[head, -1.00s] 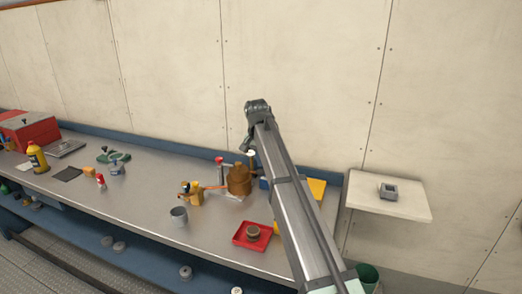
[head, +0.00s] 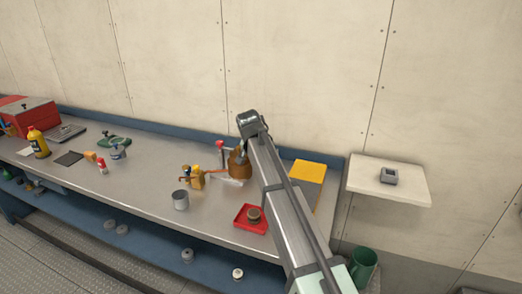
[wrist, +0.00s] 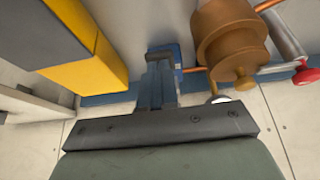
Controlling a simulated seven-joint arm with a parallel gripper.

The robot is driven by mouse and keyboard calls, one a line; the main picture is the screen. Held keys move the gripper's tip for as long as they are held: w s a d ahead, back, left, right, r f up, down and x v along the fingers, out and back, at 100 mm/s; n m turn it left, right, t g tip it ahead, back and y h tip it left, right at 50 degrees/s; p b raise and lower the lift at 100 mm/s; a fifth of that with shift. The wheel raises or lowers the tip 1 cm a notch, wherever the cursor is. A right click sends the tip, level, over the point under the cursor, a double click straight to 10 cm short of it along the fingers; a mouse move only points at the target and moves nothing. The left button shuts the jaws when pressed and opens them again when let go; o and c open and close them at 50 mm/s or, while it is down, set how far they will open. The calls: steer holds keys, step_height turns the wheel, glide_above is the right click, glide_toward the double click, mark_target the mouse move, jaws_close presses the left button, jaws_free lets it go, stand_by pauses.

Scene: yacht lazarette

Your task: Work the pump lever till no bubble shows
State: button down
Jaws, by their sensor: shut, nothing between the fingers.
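A brown, copper-coloured rounded body (head: 239,168) stands on the bench, partly behind my arm. A thin copper pipe runs left from it to a brass fitting (head: 196,179). A red knob (head: 220,145) stands on an upright rod just left of the body. In the wrist view the brown body (wrist: 228,45) is at upper right, with a red knob (wrist: 306,74) on a pale rod beside it. My gripper (wrist: 160,80) is shut and empty, beside the brown body and apart from the red knob. I cannot tell which part is the pump lever, and no bubble can be made out.
A yellow-topped box (head: 307,172) stands right of my arm. A red tray (head: 250,220) holding a small round part and a grey cup (head: 181,200) are in front. A wall shelf (head: 365,185) bears a small grey device (head: 389,176).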

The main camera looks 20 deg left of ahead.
steer(key=f, duration=0.1)
steer(key=s+f, duration=0.1)
steer(key=f, duration=0.1)
steer(key=shift+t, duration=0.4)
steer(key=shift+s+f, duration=0.1)
steer(key=v, duration=1.4)
steer(key=shift+w+r, duration=0.3)
steer(key=shift+w, duration=0.1)
